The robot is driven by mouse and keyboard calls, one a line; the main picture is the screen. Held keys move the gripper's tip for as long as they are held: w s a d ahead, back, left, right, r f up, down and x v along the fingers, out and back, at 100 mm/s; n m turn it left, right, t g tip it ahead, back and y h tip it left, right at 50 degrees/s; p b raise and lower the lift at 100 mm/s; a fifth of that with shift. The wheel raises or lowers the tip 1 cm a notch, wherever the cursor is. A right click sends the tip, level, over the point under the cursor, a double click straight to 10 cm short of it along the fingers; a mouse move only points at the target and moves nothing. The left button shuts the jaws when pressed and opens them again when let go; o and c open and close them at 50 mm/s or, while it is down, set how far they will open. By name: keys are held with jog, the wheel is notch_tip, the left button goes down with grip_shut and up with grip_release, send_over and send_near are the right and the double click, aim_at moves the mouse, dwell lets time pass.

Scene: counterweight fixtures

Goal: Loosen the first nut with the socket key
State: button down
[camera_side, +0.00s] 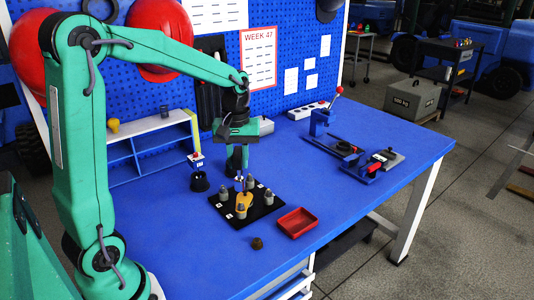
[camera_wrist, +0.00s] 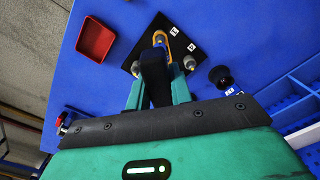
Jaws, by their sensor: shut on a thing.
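A black plate (camera_side: 252,206) lies on the blue bench with several grey upright studs or nuts on it and white labels. A yellow piece (camera_side: 244,200) stands among them. My gripper (camera_side: 240,172) is over the back part of the plate, pointing down. In the wrist view my gripper (camera_wrist: 156,88) is shut on a dark, thick tool, which looks like the socket key (camera_wrist: 155,72). The key's far end hides part of the plate (camera_wrist: 184,55), between two grey nuts. An orange-rimmed piece (camera_wrist: 160,38) shows just beyond it. I cannot tell whether the key touches a nut.
A red tray (camera_side: 298,221) stands right of the plate. A black cup-like holder (camera_side: 200,182) stands left of it, and a small brown piece (camera_side: 257,243) lies in front. A blue shelf (camera_side: 150,150) is behind. A clamp fixture (camera_side: 350,150) is farther right.

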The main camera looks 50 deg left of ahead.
aim_at(239, 178)
jog(key=shift+f, duration=1.85)
jog(key=shift+f, duration=1.6)
dwell(0.6)
jog(key=shift+n, duration=0.6)
